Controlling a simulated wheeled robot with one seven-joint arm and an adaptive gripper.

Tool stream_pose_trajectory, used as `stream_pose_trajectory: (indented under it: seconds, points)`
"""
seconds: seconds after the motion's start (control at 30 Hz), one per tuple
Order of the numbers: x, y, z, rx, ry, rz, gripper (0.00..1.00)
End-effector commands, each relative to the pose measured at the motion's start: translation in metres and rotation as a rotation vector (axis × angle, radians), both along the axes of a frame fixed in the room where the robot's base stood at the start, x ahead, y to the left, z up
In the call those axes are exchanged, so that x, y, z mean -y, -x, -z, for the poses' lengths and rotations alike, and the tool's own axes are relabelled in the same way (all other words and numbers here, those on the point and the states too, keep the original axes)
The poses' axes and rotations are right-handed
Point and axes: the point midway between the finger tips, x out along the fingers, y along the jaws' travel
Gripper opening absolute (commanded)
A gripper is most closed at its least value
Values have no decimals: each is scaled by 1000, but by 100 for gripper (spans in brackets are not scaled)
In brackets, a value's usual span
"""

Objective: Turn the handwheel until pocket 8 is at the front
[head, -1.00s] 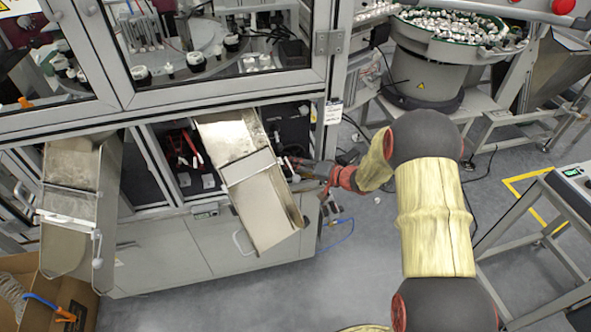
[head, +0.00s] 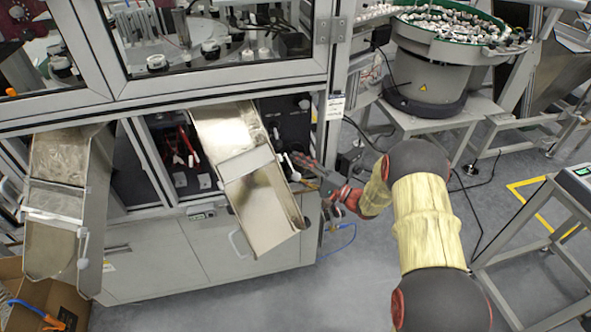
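My gripper (head: 303,163) is at the end of my arm, just right of the middle metal chute, in front of the open lower bay of the machine. A small pale handle (head: 284,160) shows beside its tips; I cannot tell whether it belongs to the handwheel or whether the gripper touches it. The fingers are small and seen from behind, so their opening is unclear. The handwheel cannot be made out clearly. Behind the glass, a round table (head: 180,62) carries several black-and-white holders (head: 157,62). No pocket number can be read.
The middle chute (head: 262,205) slopes out of the bay close left of my gripper. Another chute (head: 55,225) hangs at the left above a cardboard box (head: 70,300). A bowl feeder (head: 425,75) stands at the back right. Grey floor is clear below my gripper.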

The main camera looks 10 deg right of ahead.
Motion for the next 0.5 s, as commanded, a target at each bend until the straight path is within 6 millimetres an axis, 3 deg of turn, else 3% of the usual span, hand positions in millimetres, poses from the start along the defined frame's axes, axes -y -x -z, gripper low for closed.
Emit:
stream_pose_trajectory:
  seconds: [0.5]
  points:
    - [0,1,2,-6,-491,1,23]
